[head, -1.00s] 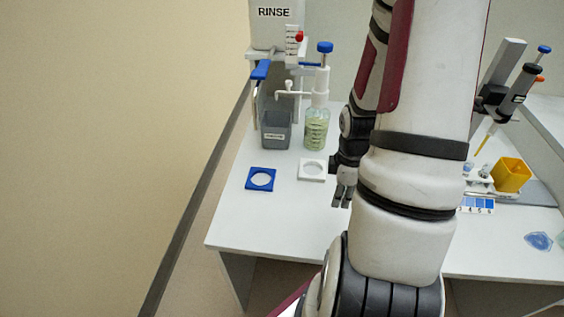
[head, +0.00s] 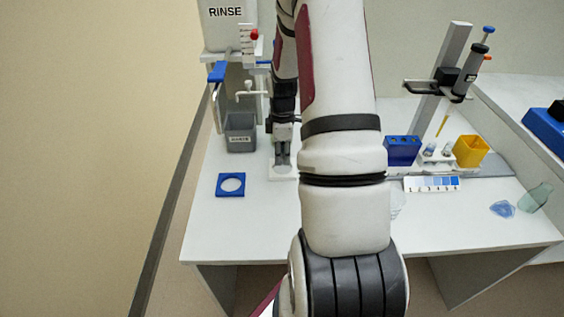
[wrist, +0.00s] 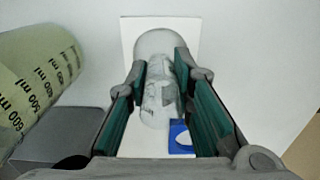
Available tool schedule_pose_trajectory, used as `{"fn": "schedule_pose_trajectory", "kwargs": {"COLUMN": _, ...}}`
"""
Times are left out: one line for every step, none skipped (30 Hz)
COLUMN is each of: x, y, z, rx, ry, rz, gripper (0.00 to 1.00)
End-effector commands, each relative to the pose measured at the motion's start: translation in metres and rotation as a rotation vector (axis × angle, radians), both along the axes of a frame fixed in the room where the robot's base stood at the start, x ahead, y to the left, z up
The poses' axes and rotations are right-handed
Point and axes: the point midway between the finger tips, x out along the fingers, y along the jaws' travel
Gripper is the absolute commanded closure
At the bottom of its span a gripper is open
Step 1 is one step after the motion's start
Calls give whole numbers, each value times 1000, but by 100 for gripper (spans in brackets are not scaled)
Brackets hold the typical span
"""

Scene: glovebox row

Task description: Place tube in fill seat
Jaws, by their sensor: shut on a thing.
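My gripper (head: 283,160) points down at the white seat plate (head: 283,177) by the rinse stand. In the wrist view its green-padded fingers (wrist: 160,95) are shut on a clear, see-through tube (wrist: 155,90). The white plate (wrist: 132,45) lies behind the tube in that view. The tube's lower end is hard to make out, so I cannot tell whether it touches the plate. In the head view the tube is too small and pale to see clearly.
A grey bin (head: 240,132) and a blue square seat (head: 231,184) stand left of the gripper. A graduated bottle (wrist: 35,80) is close by in the wrist view. A blue rack (head: 402,150), yellow box (head: 471,151) and pipette stand (head: 446,75) are at right. The front table is mostly clear.

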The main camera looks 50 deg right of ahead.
Motion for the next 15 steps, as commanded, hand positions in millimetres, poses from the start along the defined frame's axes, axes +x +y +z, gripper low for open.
{"fn": "schedule_pose_trajectory", "kwargs": {"x": 0, "y": 0, "z": -3, "rx": 1, "ry": 1, "rz": 0, "gripper": 89}}
{"fn": "schedule_pose_trajectory", "kwargs": {"x": 0, "y": 0, "z": -5, "rx": 1, "ry": 1, "rz": 0, "gripper": 89}}
{"fn": "schedule_pose_trajectory", "kwargs": {"x": 0, "y": 0, "z": -9, "rx": 1, "ry": 1, "rz": 0, "gripper": 89}}
{"fn": "schedule_pose_trajectory", "kwargs": {"x": 0, "y": 0, "z": -13, "rx": 2, "ry": 3, "rz": 0, "gripper": 89}}
{"fn": "schedule_pose_trajectory", "kwargs": {"x": -1, "y": 1, "z": -18, "rx": 2, "ry": 3, "rz": 0, "gripper": 89}}
{"fn": "schedule_pose_trajectory", "kwargs": {"x": 0, "y": 0, "z": -23, "rx": 2, "ry": 3, "rz": 0, "gripper": 89}}
{"fn": "schedule_pose_trajectory", "kwargs": {"x": 0, "y": 0, "z": -27, "rx": 2, "ry": 3, "rz": 0, "gripper": 89}}
{"fn": "schedule_pose_trajectory", "kwargs": {"x": 0, "y": 1, "z": -31, "rx": 2, "ry": 3, "rz": 0, "gripper": 89}}
{"fn": "schedule_pose_trajectory", "kwargs": {"x": 0, "y": 1, "z": -34, "rx": 2, "ry": 2, "rz": 0, "gripper": 89}}
{"fn": "schedule_pose_trajectory", "kwargs": {"x": 0, "y": 0, "z": -35, "rx": 1, "ry": 1, "rz": 1, "gripper": 89}}
{"fn": "schedule_pose_trajectory", "kwargs": {"x": 0, "y": 0, "z": -35, "rx": 0, "ry": 0, "rz": 1, "gripper": 89}}
{"fn": "schedule_pose_trajectory", "kwargs": {"x": 0, "y": 0, "z": -35, "rx": -1, "ry": -1, "rz": 0, "gripper": 89}}
{"fn": "schedule_pose_trajectory", "kwargs": {"x": 0, "y": 0, "z": -35, "rx": -1, "ry": -1, "rz": 0, "gripper": 89}}
{"fn": "schedule_pose_trajectory", "kwargs": {"x": 0, "y": 0, "z": -35, "rx": -1, "ry": -1, "rz": 0, "gripper": 89}}
{"fn": "schedule_pose_trajectory", "kwargs": {"x": 0, "y": 0, "z": -35, "rx": -1, "ry": -1, "rz": 0, "gripper": 89}}
